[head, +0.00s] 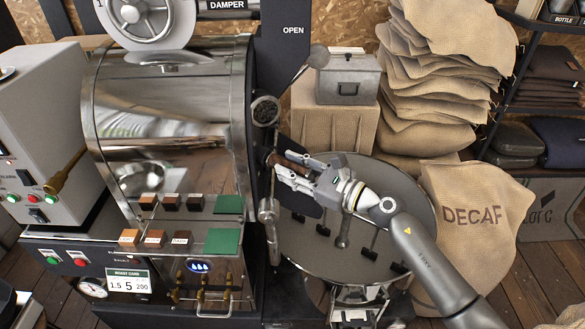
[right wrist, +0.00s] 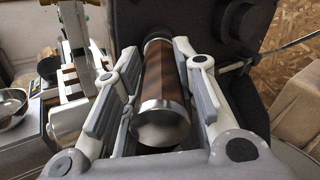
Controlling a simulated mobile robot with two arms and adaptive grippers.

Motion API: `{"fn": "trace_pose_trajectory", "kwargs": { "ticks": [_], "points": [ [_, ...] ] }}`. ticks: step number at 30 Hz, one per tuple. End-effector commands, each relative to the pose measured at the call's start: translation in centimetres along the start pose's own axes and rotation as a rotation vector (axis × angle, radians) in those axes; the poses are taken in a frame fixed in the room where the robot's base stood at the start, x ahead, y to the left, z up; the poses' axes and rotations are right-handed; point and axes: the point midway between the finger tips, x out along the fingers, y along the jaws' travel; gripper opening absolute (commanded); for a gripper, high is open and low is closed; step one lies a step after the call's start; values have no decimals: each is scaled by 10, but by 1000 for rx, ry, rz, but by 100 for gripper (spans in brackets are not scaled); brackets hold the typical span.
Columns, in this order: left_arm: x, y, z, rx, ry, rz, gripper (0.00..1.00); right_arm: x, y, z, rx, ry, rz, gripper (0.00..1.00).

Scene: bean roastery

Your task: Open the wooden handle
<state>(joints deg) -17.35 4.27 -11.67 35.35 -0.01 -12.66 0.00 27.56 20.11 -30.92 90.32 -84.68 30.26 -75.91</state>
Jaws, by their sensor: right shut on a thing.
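The wooden handle (right wrist: 163,85) is a brown striped cylinder with a metal end cap. In the right wrist view it lies between the two fingers of my right gripper (right wrist: 160,90), which is shut on it. In the head view, my right gripper (head: 277,170) reaches in from the lower right to the front of the shiny roaster drum (head: 165,115). Only a small brown piece of the handle (head: 267,158) shows there; the fingers hide the rest. My left gripper is not in view.
A round cooling tray (head: 400,190) with stirring arms lies under my right arm. A burlap sack marked DECAF (head: 472,245) stands to its right. A grey metal box (head: 348,80) and stacked sacks (head: 440,70) stand behind. A lever with a dark knob (head: 318,57) rises near the handle.

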Motion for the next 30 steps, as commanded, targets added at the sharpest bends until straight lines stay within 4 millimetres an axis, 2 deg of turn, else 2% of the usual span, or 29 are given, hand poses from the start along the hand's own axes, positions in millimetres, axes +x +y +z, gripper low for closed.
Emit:
{"fn": "trace_pose_trajectory", "kwargs": {
  "ticks": [5, 18, 23, 30],
  "points": [
    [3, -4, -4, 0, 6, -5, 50, -7, 0, -2, -1, 1, -1, 0],
    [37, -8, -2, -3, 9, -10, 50, -92, 0, -6, -2, 3, -2, 0],
    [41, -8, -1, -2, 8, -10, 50, -104, 0, -2, 0, 1, -1, 0],
    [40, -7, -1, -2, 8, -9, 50, -105, 0, 0, 0, 1, 0, 0]
  ]
}}
